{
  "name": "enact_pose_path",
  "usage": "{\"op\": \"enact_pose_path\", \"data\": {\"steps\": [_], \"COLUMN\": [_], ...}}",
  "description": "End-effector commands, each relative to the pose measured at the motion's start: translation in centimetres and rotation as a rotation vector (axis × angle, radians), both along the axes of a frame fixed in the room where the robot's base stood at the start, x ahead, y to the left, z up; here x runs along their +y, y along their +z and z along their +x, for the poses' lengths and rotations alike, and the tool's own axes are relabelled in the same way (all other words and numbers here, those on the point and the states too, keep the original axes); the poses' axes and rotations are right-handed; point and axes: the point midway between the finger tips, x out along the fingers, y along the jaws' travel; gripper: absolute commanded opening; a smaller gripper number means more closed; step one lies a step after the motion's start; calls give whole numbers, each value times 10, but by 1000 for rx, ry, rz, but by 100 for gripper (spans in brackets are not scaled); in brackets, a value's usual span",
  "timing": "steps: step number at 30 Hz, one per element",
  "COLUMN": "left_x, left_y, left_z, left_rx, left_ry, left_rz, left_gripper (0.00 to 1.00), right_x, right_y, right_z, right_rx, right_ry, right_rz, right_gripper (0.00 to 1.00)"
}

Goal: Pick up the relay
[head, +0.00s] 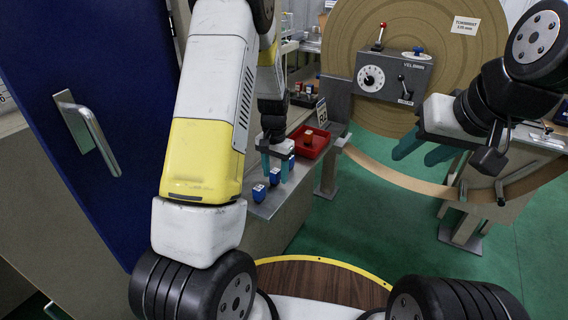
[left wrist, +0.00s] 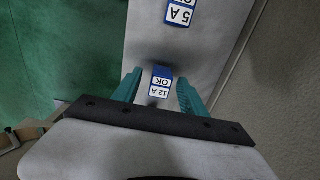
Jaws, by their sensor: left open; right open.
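Small blue relays with white labels stand in a row on a grey bench top (head: 290,183). One relay (head: 259,193) is nearest me, and another (head: 275,177) is just below my left gripper (head: 276,172). In the left wrist view a relay marked "12 A OK" (left wrist: 160,83) shows between the spread teal fingers of that gripper (left wrist: 158,92), with gaps on both sides. A relay marked "5 A" (left wrist: 180,13) lies farther up that view. My right gripper (head: 423,149) is open and empty, in the air at the right, far from the relays.
A red bin (head: 318,141) with a small item inside stands behind the relays on the bench. A grey control box (head: 392,78) stands before a large brown disc. A blue door (head: 95,60) with a metal handle is at the left. Green floor (head: 350,215) lies right of the bench.

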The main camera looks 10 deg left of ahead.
Motion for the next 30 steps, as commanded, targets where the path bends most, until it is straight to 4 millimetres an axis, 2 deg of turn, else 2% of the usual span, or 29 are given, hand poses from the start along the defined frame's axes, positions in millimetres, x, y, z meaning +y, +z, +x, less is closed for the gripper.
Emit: {"op": "enact_pose_path", "data": {"steps": [4, 11, 14, 19, 30], "left_x": [1, 1, 1, 1, 0], "left_y": [-15, -16, -16, -16, -11], "left_z": [0, 0, 0, 0, 1], "left_rx": [0, -1, -1, -1, -3], "left_ry": [1, 1, 1, 1, 1], "left_rz": [0, 0, 0, 0, -1], "left_gripper": [50, 50, 34, 1, 0], "right_x": [0, 0, 0, 0, 0], "right_y": [0, 0, 0, 0, 0], "right_z": [0, 0, 0, 0, 0], "right_rx": [0, 0, 0, 0, 0], "right_ry": [0, 0, 0, 0, 0], "right_rz": [0, 0, 0, 0, 0], "right_gripper": [46, 46, 46, 46, 46]}}
